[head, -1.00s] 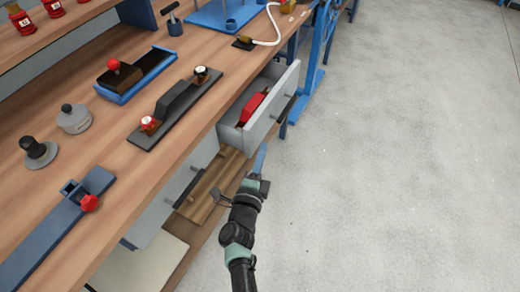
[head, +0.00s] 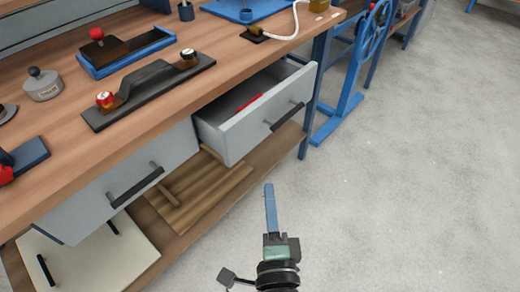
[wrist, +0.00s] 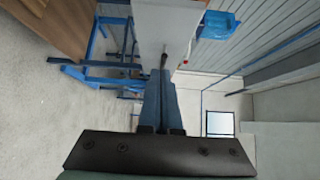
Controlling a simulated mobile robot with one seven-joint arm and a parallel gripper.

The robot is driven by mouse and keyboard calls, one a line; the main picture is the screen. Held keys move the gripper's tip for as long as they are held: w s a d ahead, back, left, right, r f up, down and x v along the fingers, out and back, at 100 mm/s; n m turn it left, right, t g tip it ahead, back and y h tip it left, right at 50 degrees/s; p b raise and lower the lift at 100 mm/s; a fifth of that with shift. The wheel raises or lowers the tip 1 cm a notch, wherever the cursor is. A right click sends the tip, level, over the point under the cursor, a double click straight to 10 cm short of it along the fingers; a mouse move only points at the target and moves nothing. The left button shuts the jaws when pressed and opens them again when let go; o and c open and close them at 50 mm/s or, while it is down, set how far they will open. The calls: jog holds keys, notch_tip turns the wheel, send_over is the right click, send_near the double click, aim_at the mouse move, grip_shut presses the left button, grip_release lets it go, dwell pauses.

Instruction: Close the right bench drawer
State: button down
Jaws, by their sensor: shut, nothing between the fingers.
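The right bench drawer (head: 262,128) is a grey box standing open under the bench top, with its front pulled out. A dark bar handle (head: 287,117) is on its front. A red object (head: 250,102) lies inside, mostly hidden by the drawer front. My gripper (head: 269,188) is in front of and below the drawer, apart from it in the head view. Its blue fingers are shut and empty. In the wrist view the shut fingers (wrist: 161,80) point toward a pale grey panel (wrist: 160,28), which looks like the drawer front.
The left drawer (head: 125,185) looks shut. A lower shelf (head: 215,205) runs beneath the drawers. Tools such as a black hand plane (head: 150,85) stand on the bench top (head: 225,85). A blue wheeled stand (head: 350,100) is beyond the bench end. Floor at right (head: 430,180) is clear.

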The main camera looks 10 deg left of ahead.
send_near(251, 135)
jog(key=w+d, duration=0.2)
jog(key=w, duration=0.1)
jog(key=shift+w+a+p, duration=1)
jog(key=shift+w+a, duration=0.35)
jog(key=shift+a, duration=0.15)
